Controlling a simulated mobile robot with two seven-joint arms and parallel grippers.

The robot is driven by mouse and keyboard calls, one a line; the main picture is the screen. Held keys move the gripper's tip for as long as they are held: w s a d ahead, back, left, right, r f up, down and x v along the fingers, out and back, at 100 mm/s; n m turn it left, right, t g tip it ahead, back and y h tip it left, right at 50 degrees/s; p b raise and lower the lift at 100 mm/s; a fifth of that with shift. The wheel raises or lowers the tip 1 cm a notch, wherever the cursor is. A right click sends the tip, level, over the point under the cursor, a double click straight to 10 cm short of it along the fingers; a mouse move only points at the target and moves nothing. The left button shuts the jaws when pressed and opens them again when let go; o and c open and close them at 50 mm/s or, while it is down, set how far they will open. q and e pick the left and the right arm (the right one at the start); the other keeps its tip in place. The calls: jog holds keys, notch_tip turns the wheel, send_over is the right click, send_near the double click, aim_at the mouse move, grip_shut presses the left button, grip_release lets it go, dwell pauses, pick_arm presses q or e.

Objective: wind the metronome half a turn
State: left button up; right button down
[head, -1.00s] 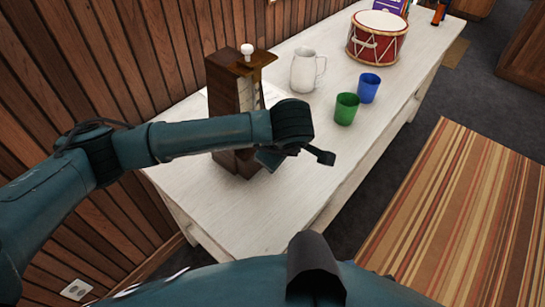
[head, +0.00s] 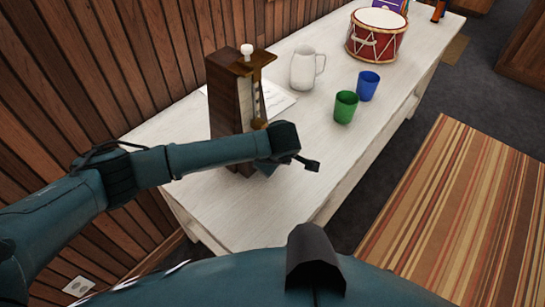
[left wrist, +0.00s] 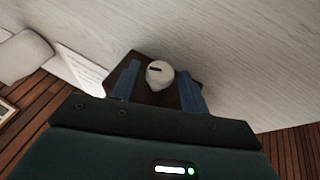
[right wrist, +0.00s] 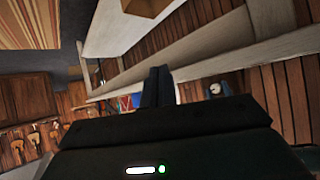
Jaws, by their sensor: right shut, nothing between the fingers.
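The wooden metronome (head: 225,95) stands upright on the white table's near part, with a white knob (head: 247,49) on top that is uncovered in the head view. My left arm crosses in front of its lower part, hiding that part and the left fingers. In the left wrist view my left gripper (left wrist: 158,78) is open, and a white round knob (left wrist: 160,73) with a dark slot on dark wood shows between the parted fingers, with gaps on both sides. I cannot tell whether this is the top knob, or how far away. My right gripper (right wrist: 157,80) is shut and empty, away from the metronome.
On the table (head: 220,218), a white sheet (head: 277,98) and white pitcher (head: 304,70) lie beyond the metronome. Green (head: 345,107) and blue (head: 367,86) cups and a red drum (head: 376,36) are farther right. The plank wall (head: 70,55) is close left. Table nearer me is clear.

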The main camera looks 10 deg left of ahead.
pick_arm(q)
jog(key=c, duration=0.8)
pick_arm(e)
jog(key=shift+s+f, duration=0.2)
jog(key=shift+s, duration=0.15)
pick_arm(q)
jog(key=shift+o, duration=0.2)
pick_arm(e)
jog(key=shift+f, duration=0.1)
